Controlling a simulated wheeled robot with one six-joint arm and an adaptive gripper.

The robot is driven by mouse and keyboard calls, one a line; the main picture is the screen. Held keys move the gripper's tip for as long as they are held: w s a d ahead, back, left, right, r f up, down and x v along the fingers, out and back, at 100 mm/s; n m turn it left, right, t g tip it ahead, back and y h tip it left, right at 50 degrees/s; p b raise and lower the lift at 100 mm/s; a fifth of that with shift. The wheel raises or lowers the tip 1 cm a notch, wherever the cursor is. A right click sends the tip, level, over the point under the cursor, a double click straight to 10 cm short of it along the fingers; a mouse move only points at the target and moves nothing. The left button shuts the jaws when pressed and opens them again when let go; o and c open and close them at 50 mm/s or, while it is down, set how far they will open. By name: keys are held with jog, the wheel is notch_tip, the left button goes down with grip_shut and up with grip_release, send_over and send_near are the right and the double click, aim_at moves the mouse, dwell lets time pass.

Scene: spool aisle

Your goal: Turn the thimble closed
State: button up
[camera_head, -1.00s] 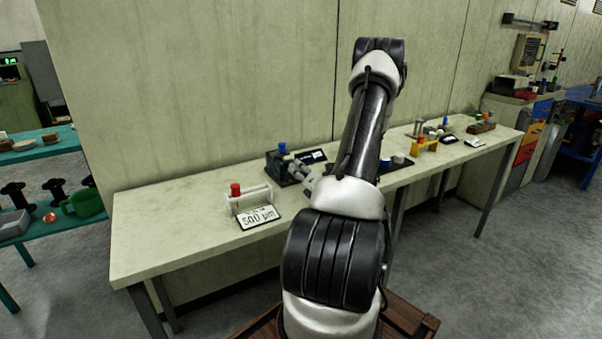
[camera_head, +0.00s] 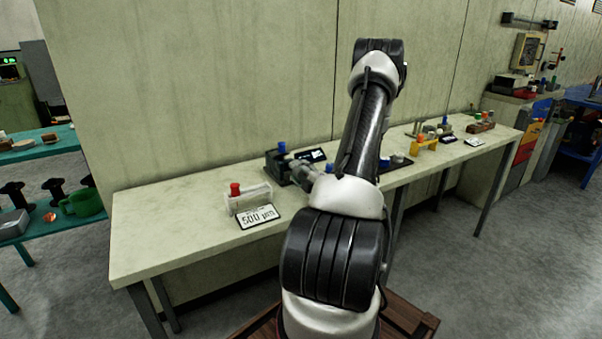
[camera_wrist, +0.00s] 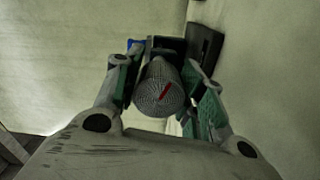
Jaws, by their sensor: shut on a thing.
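In the head view, my gripper (camera_head: 303,172) is at the right end of a dark gauge block (camera_head: 275,167) with a blue knob (camera_head: 282,147) on top. The thimble cannot be made out there. A small dark display (camera_head: 311,155) stands just behind; its reading is too small to tell.
The pale bench (camera_head: 165,235) runs along the wall. A white stand (camera_head: 250,198) with a red knob and a "500 µm" card (camera_head: 258,216) are at front left. A yellow stand (camera_head: 425,145) is farther right. My arm hides the bench's middle. The bench's left end is clear.

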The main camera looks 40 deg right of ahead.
jog(key=m, duration=0.3)
jog(key=shift+f+m, duration=0.15)
jog(key=shift+m, duration=2.15)
jog(key=shift+f, duration=0.1)
jog(key=o, duration=1)
jog(key=v, duration=1.2)
jog(key=shift+a, duration=0.1)
